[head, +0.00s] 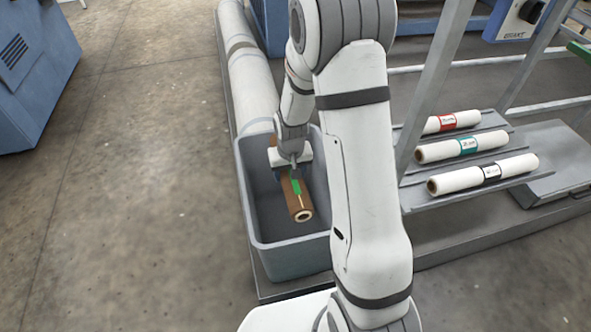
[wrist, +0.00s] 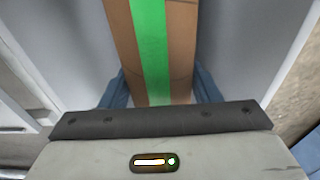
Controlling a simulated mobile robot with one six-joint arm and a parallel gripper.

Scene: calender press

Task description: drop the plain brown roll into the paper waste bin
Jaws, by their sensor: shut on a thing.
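A brown roll (head: 298,205) with a hollow end and a green stripe along it is in my gripper (head: 290,172). In the wrist view the roll (wrist: 122,30) sits between the two blue fingers, which are closed on its sides. The grey bin (head: 290,262) is open at the top. The roll and gripper show within the bin's opening in the head view. I cannot tell whether the roll touches the bin's floor. My arm hides part of the bin's right side.
White rolls with red (head: 455,121), teal (head: 445,149) and black (head: 462,178) labels lie on a grey rack at the right. Long pale rolls (head: 250,85) lie behind the bin. A blue cabinet (head: 35,70) stands at the far left. The floor left of the bin is clear.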

